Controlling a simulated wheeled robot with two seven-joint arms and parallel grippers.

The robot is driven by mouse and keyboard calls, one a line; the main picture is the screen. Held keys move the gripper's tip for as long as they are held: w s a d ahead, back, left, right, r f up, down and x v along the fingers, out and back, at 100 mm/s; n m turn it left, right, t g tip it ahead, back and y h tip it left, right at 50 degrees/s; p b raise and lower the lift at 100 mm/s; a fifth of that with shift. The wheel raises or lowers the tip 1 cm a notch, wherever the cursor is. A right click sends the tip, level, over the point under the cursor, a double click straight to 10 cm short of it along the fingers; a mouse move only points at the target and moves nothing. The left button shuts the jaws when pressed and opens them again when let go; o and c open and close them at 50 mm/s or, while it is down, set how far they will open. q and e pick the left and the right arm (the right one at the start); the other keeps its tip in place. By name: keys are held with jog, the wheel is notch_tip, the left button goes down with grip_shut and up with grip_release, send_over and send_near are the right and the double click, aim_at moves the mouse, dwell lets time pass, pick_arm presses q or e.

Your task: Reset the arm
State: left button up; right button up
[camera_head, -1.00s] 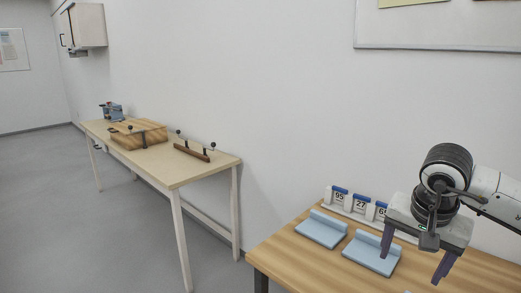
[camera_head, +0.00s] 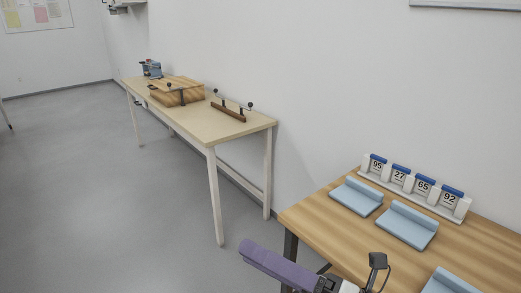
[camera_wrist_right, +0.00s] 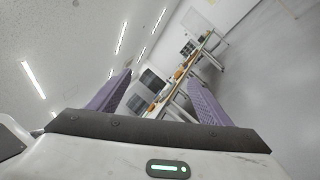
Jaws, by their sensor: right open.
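My right gripper (camera_head: 278,267) shows at the bottom of the head view, low and in front of the left end of the near wooden table. A purple finger points left, and the rest of the hand is partly cut off by the frame's lower edge. In the right wrist view both purple fingers stand wide apart, with the right gripper (camera_wrist_right: 158,80) open and nothing between them. My left gripper is in neither view.
The near table (camera_head: 314,226) bears pale blue rests (camera_head: 406,227) and a white rack (camera_head: 463,211) with numbered tags. A lighter workbench (camera_head: 234,128) farther back holds a wooden block (camera_head: 180,96) and a brown bar stand (camera_head: 228,111). Grey floor (camera_head: 110,210) at left is clear.

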jog(key=w+d+f+m+t+h, duration=0.1)
jog(key=d+f+m+t+h, duration=0.45)
jog(key=m, duration=0.55)
jog(key=w+d+f+m+t+h, duration=0.15)
jog(key=d+f+m+h, duration=0.35)
jog(key=f+m, duration=0.5)
jog(key=s+d+f+m+g+h, duration=0.2)
jog(key=s+f+m+g+h, duration=0.1)
jog(key=s+f+m, duration=0.4)
jog(key=s+d+f+m+g+h, duration=0.3)
jog(key=s+f+m, duration=0.4)
jog(key=f, duration=0.5)
jog(key=shift+s+g, duration=0.5)
jog(key=shift+s, duration=0.6)
jog(key=shift+d, duration=0.1)
